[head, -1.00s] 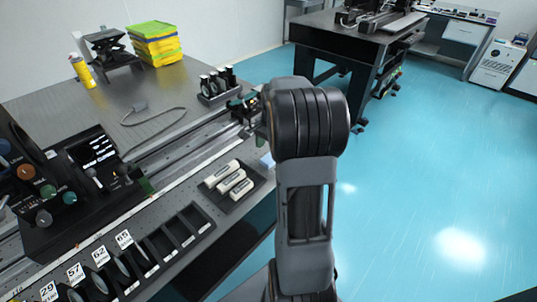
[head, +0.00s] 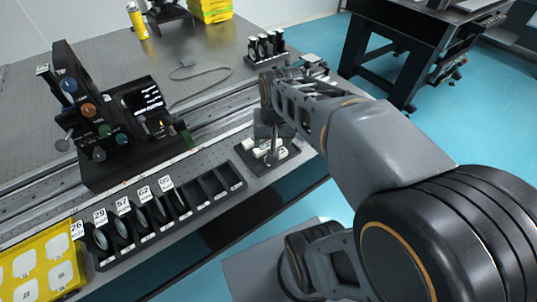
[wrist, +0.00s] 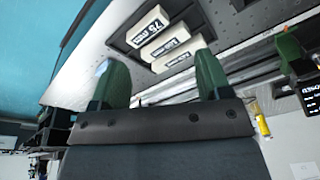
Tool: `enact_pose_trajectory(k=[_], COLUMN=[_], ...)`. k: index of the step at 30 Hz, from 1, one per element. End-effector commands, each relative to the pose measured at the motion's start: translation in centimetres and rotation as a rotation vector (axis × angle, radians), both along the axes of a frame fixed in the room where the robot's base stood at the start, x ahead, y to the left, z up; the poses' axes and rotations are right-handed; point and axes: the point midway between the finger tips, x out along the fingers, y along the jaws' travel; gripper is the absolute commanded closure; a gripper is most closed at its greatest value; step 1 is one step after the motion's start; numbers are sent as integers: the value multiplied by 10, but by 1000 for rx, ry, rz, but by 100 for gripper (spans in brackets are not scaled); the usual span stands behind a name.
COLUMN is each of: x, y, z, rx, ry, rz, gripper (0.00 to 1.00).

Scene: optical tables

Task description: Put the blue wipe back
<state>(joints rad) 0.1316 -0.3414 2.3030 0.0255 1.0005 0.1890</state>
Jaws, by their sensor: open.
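My gripper (wrist: 159,60) is open in the wrist view, its two green fingers wide apart with nothing visible between them. In the head view my gripper (head: 272,150) points down over the black tray (head: 287,159) of white labelled blocks. A small pale-blue patch, likely the blue wipe (wrist: 102,67), shows beside the left fingertip in the wrist view. It is mostly hidden by that finger, and I cannot tell whether they touch. In the head view now I cannot make out the wipe; my arm covers that part of the table edge.
White blocks (wrist: 172,40) lie in the tray just beyond the fingers. A row of black slots (head: 188,200) with numbered cards runs along the front edge. A control unit (head: 95,125) stands behind it, and a yellow case (head: 45,262) lies front left.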

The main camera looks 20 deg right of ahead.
Motion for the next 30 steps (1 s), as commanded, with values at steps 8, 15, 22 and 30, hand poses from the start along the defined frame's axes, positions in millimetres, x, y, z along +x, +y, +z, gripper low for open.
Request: enact_pose_trajectory(k=[8, 15, 22, 30], x=[-37, -39, -38, -39], y=[33, 35, 36, 37], z=[-19, -21, -10, 53], rx=[-60, -64, -59, -63], ry=[-73, -76, -86, -119], rz=[304, 321, 324, 332], gripper=[29, 29, 29, 29])
